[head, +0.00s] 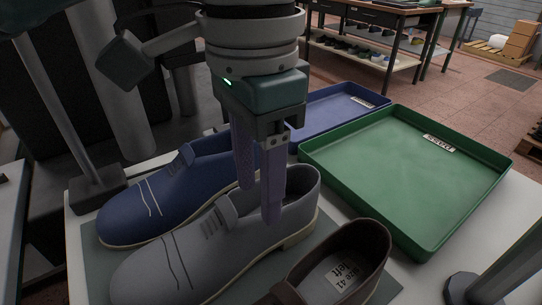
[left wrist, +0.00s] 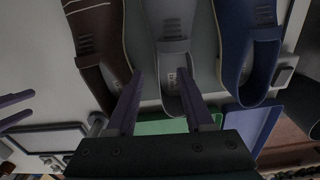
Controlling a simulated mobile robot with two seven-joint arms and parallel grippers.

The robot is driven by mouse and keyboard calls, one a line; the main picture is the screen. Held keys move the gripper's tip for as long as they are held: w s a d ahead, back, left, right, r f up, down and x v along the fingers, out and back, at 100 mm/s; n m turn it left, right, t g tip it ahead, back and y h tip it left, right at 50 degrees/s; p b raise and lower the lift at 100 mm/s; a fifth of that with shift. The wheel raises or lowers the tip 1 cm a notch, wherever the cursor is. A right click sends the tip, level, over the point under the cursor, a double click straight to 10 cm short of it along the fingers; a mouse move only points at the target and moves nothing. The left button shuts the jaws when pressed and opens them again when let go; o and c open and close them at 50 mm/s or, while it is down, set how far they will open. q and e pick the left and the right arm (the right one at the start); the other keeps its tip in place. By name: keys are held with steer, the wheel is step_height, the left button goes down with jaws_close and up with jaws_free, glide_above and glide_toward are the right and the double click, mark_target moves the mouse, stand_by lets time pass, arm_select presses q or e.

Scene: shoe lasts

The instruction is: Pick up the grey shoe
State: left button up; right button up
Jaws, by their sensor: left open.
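The grey shoe (head: 190,250) lies between the blue shoe (head: 165,200) and the brown shoe (head: 345,265) on a grey mat. It also shows in the left wrist view (left wrist: 172,48), its heel toward my gripper. My left gripper (head: 259,203) points down at the heel end of the grey shoe, open and empty. In the left wrist view its purple fingertips (left wrist: 160,72) stand apart on either side of the shoe's opening. I cannot tell whether they touch it. Two purple fingers, apparently my right gripper (left wrist: 16,107), show apart at the left edge there.
An empty green tray (head: 400,235) lies right of the shoes, with a blue tray (head: 325,118) behind it. A pale table (head: 80,280) carries them. A bench with more shoes (head: 365,55) stands far back.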

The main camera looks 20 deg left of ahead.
mark_target(252, 216)
arm_select(q)
steer(key=f, duration=0.5)
steer(key=shift+s+a+f+b, duration=0.2)
steer(key=shift+s+f+b, duration=0.1)
steer(key=shift+s, duration=0.05)
jaws_close()
steer(key=shift+r, duration=0.1)
stand_by(1.0)
